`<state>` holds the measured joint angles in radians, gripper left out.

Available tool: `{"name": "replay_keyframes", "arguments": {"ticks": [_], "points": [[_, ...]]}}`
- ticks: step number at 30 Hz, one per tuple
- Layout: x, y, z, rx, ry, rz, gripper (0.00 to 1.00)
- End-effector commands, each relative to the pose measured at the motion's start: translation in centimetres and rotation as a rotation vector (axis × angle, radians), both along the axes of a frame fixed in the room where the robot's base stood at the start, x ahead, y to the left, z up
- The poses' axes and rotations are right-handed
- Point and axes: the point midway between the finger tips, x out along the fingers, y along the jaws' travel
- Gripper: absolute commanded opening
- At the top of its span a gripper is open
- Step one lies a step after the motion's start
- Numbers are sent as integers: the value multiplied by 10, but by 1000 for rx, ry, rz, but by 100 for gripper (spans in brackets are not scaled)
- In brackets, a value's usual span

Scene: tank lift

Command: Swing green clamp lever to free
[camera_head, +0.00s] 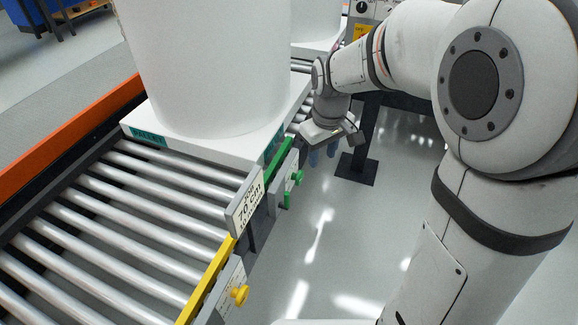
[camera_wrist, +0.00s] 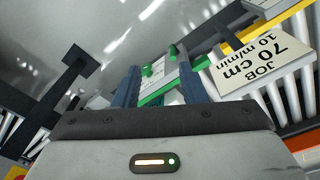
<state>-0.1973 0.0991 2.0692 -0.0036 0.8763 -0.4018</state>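The green clamp lever shows as a small green knob (camera_head: 297,177) on a grey plate at the side of the roller conveyor, below a green rail section (camera_head: 277,156). My gripper (camera_head: 322,155) hangs beside and beyond it, fingers pointing down, apart from the lever in the head view. In the wrist view its two blue fingers stand wide apart, with nothing visibly held between them. The green lever (camera_wrist: 148,72) and its plate show beyond and between the fingers (camera_wrist: 158,68). Whether any finger touches the lever cannot be told.
A large white tank (camera_head: 210,65) stands on a white base on the rollers (camera_head: 130,220). A "70 cm" sign (camera_head: 245,205) juts from the rail, also in the wrist view (camera_wrist: 260,68). A yellow knob (camera_head: 240,294) sits nearer.

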Motion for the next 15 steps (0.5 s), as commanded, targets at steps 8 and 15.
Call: {"name": "replay_keyframes", "arguments": {"ticks": [8,15], "points": [[68,60,-166,-27,66,290,38],[89,86,-223,-36,89,410,38]]}}
